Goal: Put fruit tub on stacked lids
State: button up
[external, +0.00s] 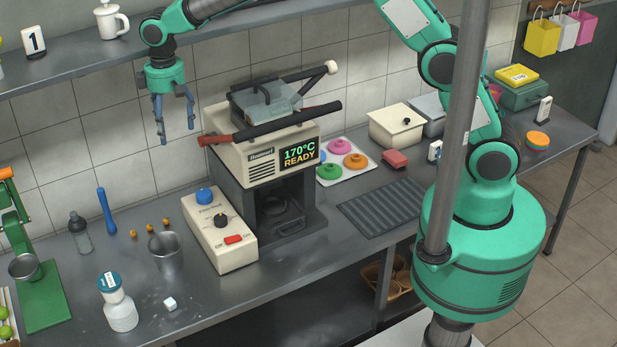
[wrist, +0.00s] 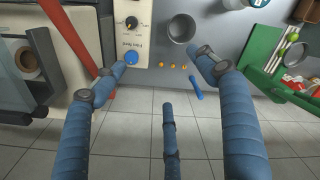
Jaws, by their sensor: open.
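A round orange and yellow stack (external: 537,141), which looks like the stacked lids, sits on the counter at the far right. I cannot tell for sure which container is the fruit tub. A light tray with green limes (external: 5,331) is cut off at the lower left edge. My gripper (external: 176,136) is open and empty, held high above the counter, left of the press machine and far from the stack. In the wrist view its blue fingers (wrist: 165,75) are spread, with nothing between them. The stack does not show in the wrist view.
A metal cup (external: 165,252), several small orange balls (external: 149,228), a blue rod (external: 106,211) and bottles stand on the left counter. The press machine (external: 265,150) and control box (external: 219,230) fill the middle. Flat coloured rings (external: 340,146) and a cream box (external: 396,125) lie further right.

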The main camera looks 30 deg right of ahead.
jog(key=s+d+r+m+t, duration=0.15)
jog(key=d+r, duration=0.35)
jog(key=d, duration=0.9)
jog(key=s+d+r+m, duration=0.25)
jog(key=d+r, duration=0.25)
jog(key=d, duration=0.8)
jog(key=s+d+r+m, duration=0.15)
jog(key=d+r, duration=0.35)
jog(key=d, duration=0.9)
jog(key=s+d+r+m+t, duration=0.1)
jog(key=s+d+m+t, duration=0.3)
jog(key=s+d, duration=1.4)
jog(key=d, duration=0.2)
jog(key=shift+s+d+r, duration=0.2)
jog(key=shift+s+d, duration=0.1)
jog(key=shift+d, duration=0.05)
notch_tip(320, 180, down, 13)
jog(key=b, duration=1.3)
